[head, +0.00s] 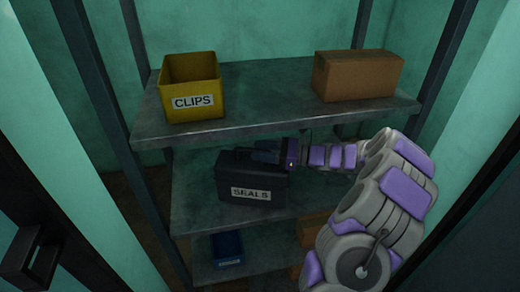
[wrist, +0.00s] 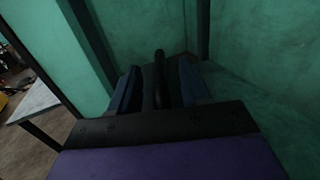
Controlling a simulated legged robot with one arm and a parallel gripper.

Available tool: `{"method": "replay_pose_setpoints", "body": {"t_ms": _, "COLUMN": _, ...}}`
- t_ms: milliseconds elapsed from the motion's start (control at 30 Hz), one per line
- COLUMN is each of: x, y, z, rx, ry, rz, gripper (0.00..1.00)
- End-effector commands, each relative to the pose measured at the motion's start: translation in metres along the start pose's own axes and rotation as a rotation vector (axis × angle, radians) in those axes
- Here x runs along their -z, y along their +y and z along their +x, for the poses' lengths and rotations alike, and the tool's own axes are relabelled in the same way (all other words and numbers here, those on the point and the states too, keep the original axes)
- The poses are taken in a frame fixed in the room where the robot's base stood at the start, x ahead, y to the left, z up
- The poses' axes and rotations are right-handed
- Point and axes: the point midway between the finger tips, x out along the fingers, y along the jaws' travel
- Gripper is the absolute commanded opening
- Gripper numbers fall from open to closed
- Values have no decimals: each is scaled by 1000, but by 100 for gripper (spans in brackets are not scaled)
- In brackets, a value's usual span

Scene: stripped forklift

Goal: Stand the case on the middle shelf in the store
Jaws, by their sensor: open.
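The black case (head: 252,180), labelled SEALS, stands upright on the middle shelf (head: 320,190), left of its centre. My gripper (head: 262,154) is at the top of the case, reaching in from the right under the top shelf. In the wrist view my gripper (wrist: 160,82) is open, with one blue finger on each side of the dark case handle (wrist: 158,70). I cannot tell whether either finger touches the handle. Part of the case top is hidden behind my gripper in the head view.
The top shelf (head: 265,118) holds a yellow CLIPS bin (head: 191,82) and a cardboard box (head: 357,75). The lower shelf (head: 265,266) holds a blue bin (head: 227,246) and a partly hidden carton (head: 312,230). Dark uprights (head: 108,100) flank the shelves. A door handle (head: 28,262) is at the left.

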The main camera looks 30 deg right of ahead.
Motion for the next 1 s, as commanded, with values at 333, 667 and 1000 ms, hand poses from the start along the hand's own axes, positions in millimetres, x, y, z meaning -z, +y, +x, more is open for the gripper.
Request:
{"method": "replay_pose_setpoints", "body": {"t_ms": 333, "x": -1, "y": -2, "z": -70, "rx": 7, "ry": 0, "rz": 1, "gripper": 47}}
{"method": "replay_pose_setpoints", "body": {"t_ms": 667, "x": -1, "y": 1, "z": -105, "rx": 3, "ry": 3, "rz": -1, "gripper": 47}}
{"method": "replay_pose_setpoints", "body": {"t_ms": 1000, "x": 0, "y": -2, "z": -111, "rx": 3, "ry": 1, "rz": 1, "gripper": 47}}
